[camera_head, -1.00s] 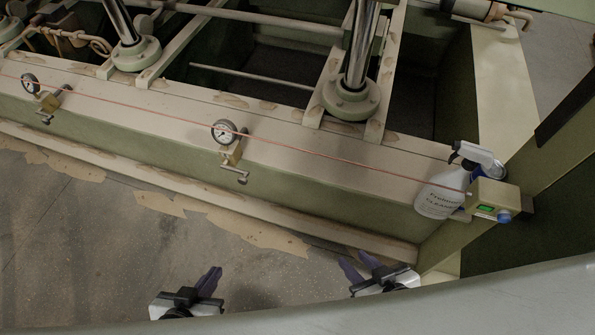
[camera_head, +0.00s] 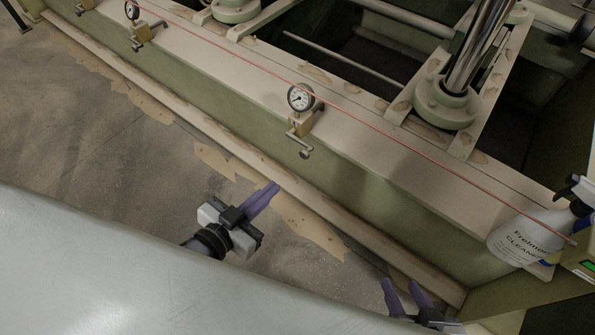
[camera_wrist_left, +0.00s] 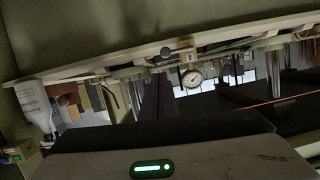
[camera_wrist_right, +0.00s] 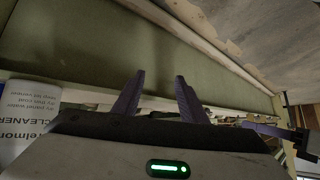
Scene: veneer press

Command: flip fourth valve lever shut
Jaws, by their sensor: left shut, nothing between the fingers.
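A brass valve (camera_head: 300,122) with a round white gauge (camera_head: 300,97) stands on the press's beige ledge. Its small lever (camera_head: 303,152) hangs over the ledge's front side. A second valve (camera_head: 140,33) of the same kind is at the upper left; I cannot tell from its position which is fourth. My left gripper (camera_head: 270,192) is shut and empty, below and left of the nearer valve, apart from it. In the left wrist view its fingers (camera_wrist_left: 157,95) show close to a gauge (camera_wrist_left: 192,80) and a lever knob (camera_wrist_left: 165,52). My right gripper (camera_head: 405,288) is open and empty at the bottom.
A white cleaner spray bottle (camera_head: 525,238) stands at the right end of the ledge (camera_head: 400,165). A thin red line runs along the ledge. Steel columns (camera_head: 470,60) rise behind it. Open floor (camera_head: 100,130) lies in front of the press.

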